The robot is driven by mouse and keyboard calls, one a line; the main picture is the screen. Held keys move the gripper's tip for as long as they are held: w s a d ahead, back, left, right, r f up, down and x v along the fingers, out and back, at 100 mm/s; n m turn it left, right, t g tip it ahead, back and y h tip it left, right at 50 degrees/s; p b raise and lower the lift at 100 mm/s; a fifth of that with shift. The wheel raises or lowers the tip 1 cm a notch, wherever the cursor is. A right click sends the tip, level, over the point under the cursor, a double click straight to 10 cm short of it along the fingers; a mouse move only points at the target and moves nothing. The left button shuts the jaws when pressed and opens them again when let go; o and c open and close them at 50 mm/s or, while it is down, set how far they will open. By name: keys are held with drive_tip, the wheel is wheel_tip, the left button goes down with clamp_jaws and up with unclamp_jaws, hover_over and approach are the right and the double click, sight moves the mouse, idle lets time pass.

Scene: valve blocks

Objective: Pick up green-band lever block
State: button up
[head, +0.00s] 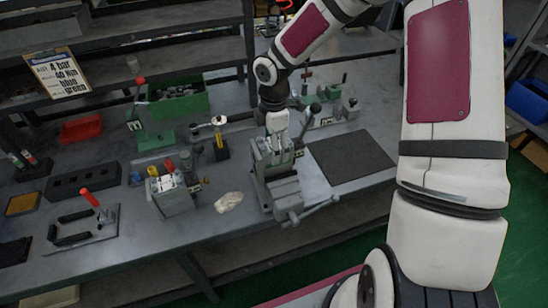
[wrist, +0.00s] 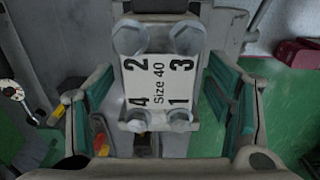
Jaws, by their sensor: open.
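My gripper (head: 276,138) points down over the grey vise (head: 285,190) on the bench. In the wrist view, the open fingers (wrist: 160,98) stand on either side of a grey block with a white plate (wrist: 158,82). A gap shows between each finger and the block. In the head view, the gripper partly hides the spot at the vise. A lever with a dark knob (head: 315,108) rises behind it. I cannot make out a green band on any lever.
A second block (head: 171,197) with red and yellow parts behind it stands left of the vise. A crumpled cloth (head: 229,202) lies between them. A dark mat (head: 350,158) lies to the right. A green bin (head: 180,104) and a sign (head: 60,75) are at the back.

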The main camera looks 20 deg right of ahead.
drive_tip(key=shift+f+p, duration=0.5)
drive_tip(key=shift+f, duration=2.15)
drive_tip(key=shift+w+r, duration=0.1)
clamp_jaws()
